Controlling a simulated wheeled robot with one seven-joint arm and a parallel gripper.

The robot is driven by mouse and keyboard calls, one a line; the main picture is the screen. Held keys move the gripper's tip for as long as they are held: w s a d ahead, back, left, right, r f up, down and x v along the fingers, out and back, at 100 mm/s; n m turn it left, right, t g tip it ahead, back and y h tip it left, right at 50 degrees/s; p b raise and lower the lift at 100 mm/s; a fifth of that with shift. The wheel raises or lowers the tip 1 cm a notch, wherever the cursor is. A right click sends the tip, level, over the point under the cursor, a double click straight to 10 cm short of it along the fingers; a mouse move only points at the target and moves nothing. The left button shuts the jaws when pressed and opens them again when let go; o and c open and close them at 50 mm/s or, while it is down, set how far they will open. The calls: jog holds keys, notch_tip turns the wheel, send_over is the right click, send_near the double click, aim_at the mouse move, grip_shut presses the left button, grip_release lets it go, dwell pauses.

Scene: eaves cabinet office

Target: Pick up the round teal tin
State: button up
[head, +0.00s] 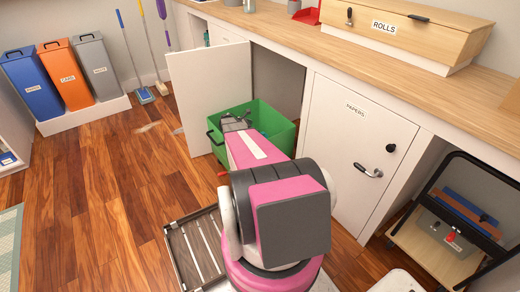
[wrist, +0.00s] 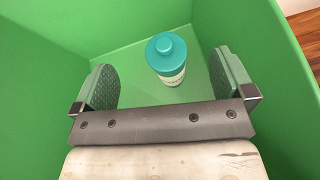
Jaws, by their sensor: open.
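The round teal tin (wrist: 166,50) shows in the wrist view, with a teal lid and a pale labelled band below. It stands inside a green bin (wrist: 75,30), near the bin's far corner. My gripper (wrist: 166,84) is open, with one finger to the left of the tin and one to the right in the picture. The tin appears beyond the fingers, and I cannot tell how far.
The bin stands at an open cabinet with a white door (head: 198,90) swung out to its left. A closed papers cabinet (head: 352,150) is to the right, under the wooden counter (head: 440,92). A slatted crate (head: 195,250) lies on the floor. Free floor is at left.

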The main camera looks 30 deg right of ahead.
jog(key=shift+s+d+f, duration=0.15)
jog(key=shift+d+f, duration=0.95)
jog(key=shift+f, duration=0.4)
jog(key=shift+s+d+f, duration=0.15)
jog(key=shift+d+f, duration=1)
jog(key=shift+f, duration=0.35)
jog(key=shift+s+d+f, duration=0.15)
jog(key=shift+d+f, duration=0.95)
jog(key=shift+f, duration=0.4)
jog(key=c, duration=1.5)
jog(key=shift+o, duration=0.2)
jog(key=shift+r, duration=0.1)
